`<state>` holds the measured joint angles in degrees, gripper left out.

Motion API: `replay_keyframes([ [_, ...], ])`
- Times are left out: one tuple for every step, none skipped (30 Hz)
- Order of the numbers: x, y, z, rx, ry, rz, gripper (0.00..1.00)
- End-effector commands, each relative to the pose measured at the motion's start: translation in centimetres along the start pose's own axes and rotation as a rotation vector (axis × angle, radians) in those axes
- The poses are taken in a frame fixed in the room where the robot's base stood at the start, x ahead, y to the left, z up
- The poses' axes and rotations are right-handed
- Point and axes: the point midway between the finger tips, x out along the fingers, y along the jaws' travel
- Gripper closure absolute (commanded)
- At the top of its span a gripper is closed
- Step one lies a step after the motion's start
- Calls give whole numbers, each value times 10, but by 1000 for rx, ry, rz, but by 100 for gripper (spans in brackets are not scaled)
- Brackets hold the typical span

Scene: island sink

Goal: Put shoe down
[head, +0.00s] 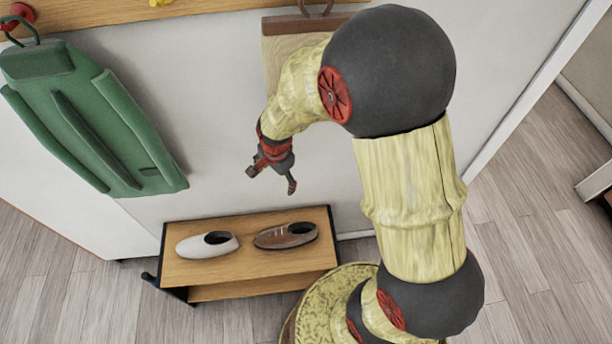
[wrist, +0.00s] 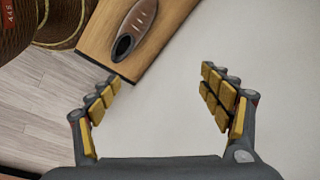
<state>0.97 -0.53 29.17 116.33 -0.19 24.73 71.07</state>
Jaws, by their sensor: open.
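A brown shoe (head: 286,236) lies on the right half of the top of a low wooden bench (head: 250,264). A white shoe (head: 207,246) lies to its left on the same top. My gripper (head: 271,182) is open and empty, above and behind the bench, near the wall. In the wrist view the open fingers (wrist: 165,95) have only pale wall between them. The brown shoe (wrist: 135,28) and the bench end (wrist: 97,38) show beyond the fingertips there, apart from them. The white shoe is not in the wrist view.
A green coat (head: 95,125) hangs on the wall at the left. A tan bag (head: 290,45) hangs behind my arm. The bench has a lower shelf (head: 250,289). Bare wood-plank floor (head: 70,275) lies left of the bench.

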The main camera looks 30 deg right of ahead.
Motion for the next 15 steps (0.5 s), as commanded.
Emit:
replay_keyframes([
  [-27, -2, 0, -65, 9, -25, 21],
  [-41, -1, 0, -110, 14, -35, 21],
  [-60, 0, 1, -168, 21, -48, 21],
  [-73, 2, 2, -213, 27, -58, 21],
  [-87, 4, 3, -257, 33, -68, 21],
  [-105, 8, 4, -318, 42, -81, 21],
  [-118, 11, 6, -364, 49, -90, 21],
  [-132, 14, 7, -410, 57, -100, 21],
  [-148, 20, 10, -471, 69, -112, 21],
  [-160, 25, 12, -517, 77, -119, 21],
  [-173, 30, 13, -563, 87, -128, 21],
  [-188, 37, 16, -624, 100, -139, 21],
  [-198, 43, 18, -669, 110, -145, 21],
  [-209, 49, 21, -716, 122, -153, 21],
  [-222, 58, 24, -777, 137, -162, 21],
])
